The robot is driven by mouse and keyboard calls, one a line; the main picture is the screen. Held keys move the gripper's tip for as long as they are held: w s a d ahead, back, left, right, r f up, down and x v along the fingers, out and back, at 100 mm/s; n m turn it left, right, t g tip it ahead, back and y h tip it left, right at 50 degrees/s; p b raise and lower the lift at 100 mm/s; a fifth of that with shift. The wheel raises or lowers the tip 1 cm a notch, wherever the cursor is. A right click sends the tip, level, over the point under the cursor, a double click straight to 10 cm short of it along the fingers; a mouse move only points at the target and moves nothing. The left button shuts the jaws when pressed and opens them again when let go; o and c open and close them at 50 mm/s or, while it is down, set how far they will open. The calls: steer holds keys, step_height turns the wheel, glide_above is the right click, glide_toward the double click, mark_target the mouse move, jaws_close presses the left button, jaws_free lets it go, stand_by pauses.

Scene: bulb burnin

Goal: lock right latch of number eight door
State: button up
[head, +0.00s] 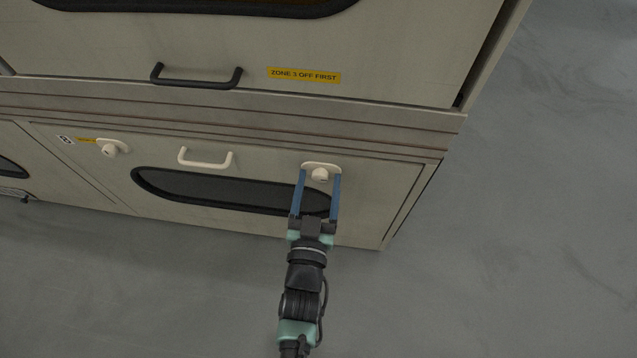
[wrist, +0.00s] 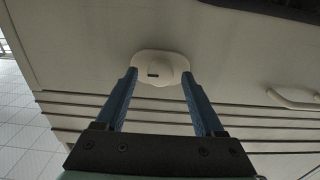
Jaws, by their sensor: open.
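The lower door (head: 260,225) is a beige panel with a dark oval window (head: 190,187). The right latch (head: 319,174) is a cream knob on a rounded plate near the door's upper right corner. It also shows in the wrist view (wrist: 160,70), with a small dark mark on the knob. My gripper (head: 319,178) is open, its two blue fingers reaching to either side of the knob. In the wrist view, the fingertips (wrist: 159,74) lie left and right of the knob; I cannot tell whether they touch it. A matching left latch (head: 111,148) sits near the door's upper left.
A cream handle (head: 206,160) is between the two latches. Above is another door with a dark handle (head: 196,78) and a yellow label (head: 304,75) reading "ZONE 5 OFF FIRST". Grey floor (head: 520,230) is clear to the right and in front.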

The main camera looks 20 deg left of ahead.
jaws_close()
stand_by(1.4)
